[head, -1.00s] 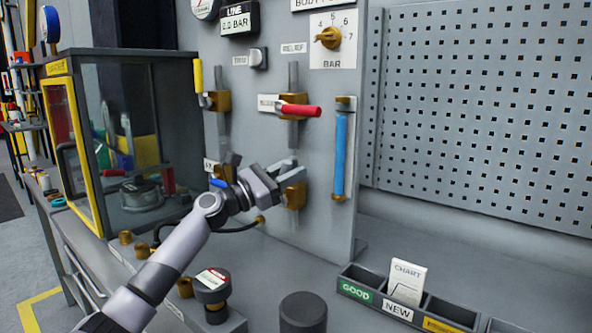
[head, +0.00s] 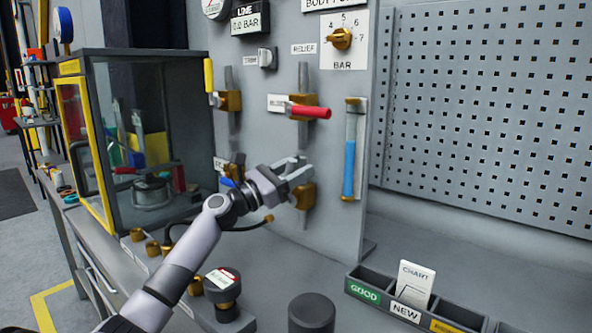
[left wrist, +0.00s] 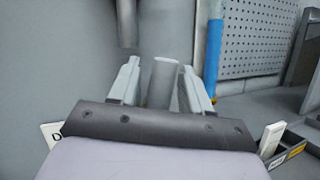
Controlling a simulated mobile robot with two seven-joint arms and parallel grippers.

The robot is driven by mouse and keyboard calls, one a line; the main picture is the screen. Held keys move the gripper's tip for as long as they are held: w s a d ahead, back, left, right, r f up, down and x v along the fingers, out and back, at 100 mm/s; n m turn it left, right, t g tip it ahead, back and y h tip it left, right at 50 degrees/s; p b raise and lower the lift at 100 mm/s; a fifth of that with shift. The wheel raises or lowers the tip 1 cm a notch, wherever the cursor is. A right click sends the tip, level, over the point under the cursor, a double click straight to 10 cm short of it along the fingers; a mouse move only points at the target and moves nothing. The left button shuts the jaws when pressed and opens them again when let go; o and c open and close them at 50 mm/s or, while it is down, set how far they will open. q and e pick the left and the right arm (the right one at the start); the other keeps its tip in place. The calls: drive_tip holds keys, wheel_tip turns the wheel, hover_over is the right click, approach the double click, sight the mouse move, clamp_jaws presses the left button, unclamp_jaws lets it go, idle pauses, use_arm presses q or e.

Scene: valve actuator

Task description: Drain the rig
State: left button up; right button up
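My left gripper (head: 300,171) is at the lower right brass valve (head: 305,197) on the grey panel. In the left wrist view its two fingers (left wrist: 164,88) stand apart, with a grey cylindrical bar (left wrist: 163,80) between them and narrow gaps beside it. A partly hidden label starting with D (left wrist: 53,134) shows there. The sight tube (head: 352,110) right of the valve holds blue liquid (head: 349,168) to a bit over half its height. Above is a valve with a red handle (head: 310,112). My right gripper is not in view.
A line pressure display (head: 250,20) and brass pressure knob (head: 341,39) are higher up. Parts bins (head: 365,293) and a dark cylinder (head: 311,314) stand in front.

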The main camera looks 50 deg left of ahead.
sight(286, 175)
use_arm(q)
drive_tip(key=shift+s, duration=0.1)
drive_tip(key=shift+b+v, duration=0.8)
drive_tip(key=shift+v, duration=2.7)
drive_tip(key=shift+c, duration=0.3)
